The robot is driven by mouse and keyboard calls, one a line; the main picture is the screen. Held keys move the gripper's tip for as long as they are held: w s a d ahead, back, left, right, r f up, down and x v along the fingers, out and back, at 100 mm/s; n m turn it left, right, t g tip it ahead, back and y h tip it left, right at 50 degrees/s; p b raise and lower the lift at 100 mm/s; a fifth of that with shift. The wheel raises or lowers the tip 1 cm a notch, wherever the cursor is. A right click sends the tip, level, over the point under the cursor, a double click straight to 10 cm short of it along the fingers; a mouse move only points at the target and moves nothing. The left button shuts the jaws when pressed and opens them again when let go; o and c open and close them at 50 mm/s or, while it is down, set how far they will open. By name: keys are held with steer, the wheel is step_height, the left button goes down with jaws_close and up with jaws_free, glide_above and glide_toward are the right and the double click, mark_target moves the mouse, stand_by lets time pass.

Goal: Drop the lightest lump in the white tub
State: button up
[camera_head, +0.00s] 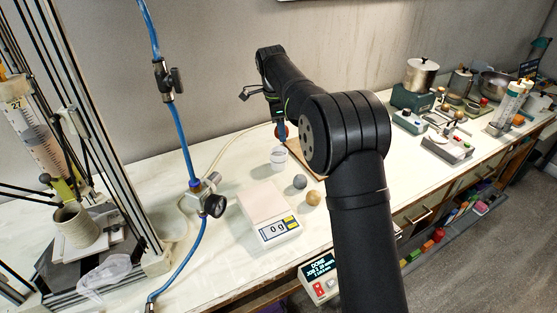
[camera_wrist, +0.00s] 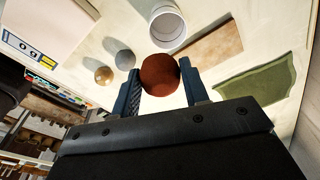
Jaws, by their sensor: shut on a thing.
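My gripper (camera_wrist: 160,74) is shut on a red-brown lump (camera_wrist: 161,82), which sits between its two blue fingers in the wrist view. In the head view the lump is mostly hidden by my gripper (camera_head: 281,132). The white tub (camera_head: 278,158) stands on the bench just below my gripper; its open mouth (camera_wrist: 168,26) shows beyond the lump in the wrist view, and its visible inside looks empty. A grey lump (camera_head: 299,182) and a tan lump (camera_head: 313,198) lie on the bench. They also show in the wrist view, grey (camera_wrist: 125,60) and tan (camera_wrist: 104,76).
A scale (camera_head: 262,204) with an empty pan reads 0 g, left of the loose lumps. A brown board (camera_wrist: 206,47) and a green cloth (camera_wrist: 258,80) lie near the tub. A display box (camera_head: 319,277) stands at the front edge. Pots and instruments crowd the right.

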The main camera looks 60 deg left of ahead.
steer(key=shift+f, duration=1.35)
steer(key=o, duration=1.1)
steer(key=r, duration=0.5)
steer(key=s+r, duration=0.1)
steer(key=r, duration=0.5)
steer(key=s+r, duration=0.1)
steer(key=r, duration=0.5)
steer(key=shift+a+r, duration=0.15)
steer(key=shift+a, duration=0.2)
steer(key=f, duration=0.5)
steer(key=w+f, duration=0.1)
steer(key=f, duration=0.5)
steer(key=w+f, duration=0.1)
steer(key=f, duration=0.5)
steer(key=shift+d+f, duration=0.15)
steer(key=shift+d, duration=0.25)
